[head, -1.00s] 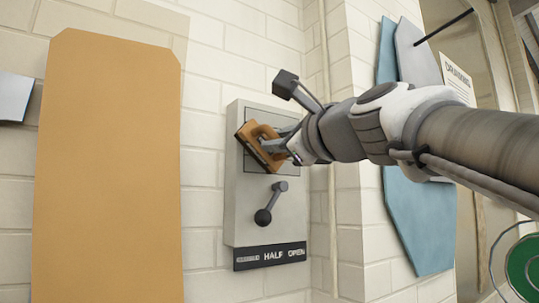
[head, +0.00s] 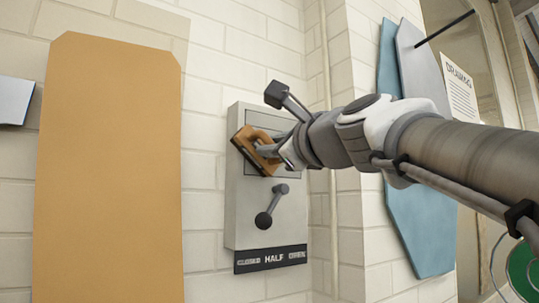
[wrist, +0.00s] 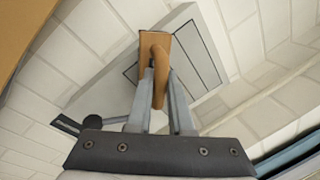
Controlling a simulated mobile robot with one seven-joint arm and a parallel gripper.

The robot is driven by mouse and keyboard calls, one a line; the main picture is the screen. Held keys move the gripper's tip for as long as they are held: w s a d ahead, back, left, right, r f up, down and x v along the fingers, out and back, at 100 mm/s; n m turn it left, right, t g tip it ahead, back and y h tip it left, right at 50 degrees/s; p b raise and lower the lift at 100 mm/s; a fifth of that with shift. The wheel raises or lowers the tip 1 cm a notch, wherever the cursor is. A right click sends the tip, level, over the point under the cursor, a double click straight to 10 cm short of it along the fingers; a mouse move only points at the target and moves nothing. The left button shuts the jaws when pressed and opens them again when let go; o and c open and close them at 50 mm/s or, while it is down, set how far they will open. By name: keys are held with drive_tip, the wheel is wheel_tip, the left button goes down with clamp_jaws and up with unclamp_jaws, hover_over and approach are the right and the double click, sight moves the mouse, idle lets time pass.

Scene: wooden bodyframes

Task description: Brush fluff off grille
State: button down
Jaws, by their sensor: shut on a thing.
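A tan wooden brush (head: 250,148) with a loop handle is in my gripper (head: 268,152). In the wrist view my gripper (wrist: 160,75) has its two grey fingers on either side of the brush handle (wrist: 160,62). The brush is tilted, with its dark underside toward a grey wall box (head: 240,210). A dark-outlined rectangular panel on the box, seemingly the grille (wrist: 198,62), lies behind the brush and is partly hidden by it. I cannot tell whether the brush touches the panel. No fluff can be made out.
A lever with a dark knob (head: 264,220) sticks out below the panel, above a dark label strip (head: 270,259). My arm comes in from the right. A tall orange board (head: 110,170) is on the left wall. Blue sheets (head: 415,220) hang at the right.

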drive_tip(key=w+d+b, duration=0.1)
drive_tip(key=w+d, duration=0.5)
drive_tip(key=d, duration=0.2)
drive_tip(key=shift+d, duration=0.4)
idle(0.6)
drive_tip(key=shift+a, duration=0.1)
drive_tip(key=shift+s+a+p, duration=0.35)
drive_tip(key=shift+s+a, duration=0.65)
drive_tip(key=shift+a, duration=0.45)
drive_tip(key=shift+s+a+p, duration=0.3)
drive_tip(key=shift+s+a, duration=0.7)
drive_tip(key=shift+a, duration=0.5)
drive_tip(key=shift+s+a+p, duration=0.35)
drive_tip(key=shift+s+a, duration=0.65)
drive_tip(key=shift+a, duration=0.45)
drive_tip(key=v, duration=0.6)
drive_tip(key=shift+w+d+r+b, duration=0.15)
drive_tip(key=shift+d+r+b, duration=0.25)
drive_tip(key=shift+b, duration=0.05)
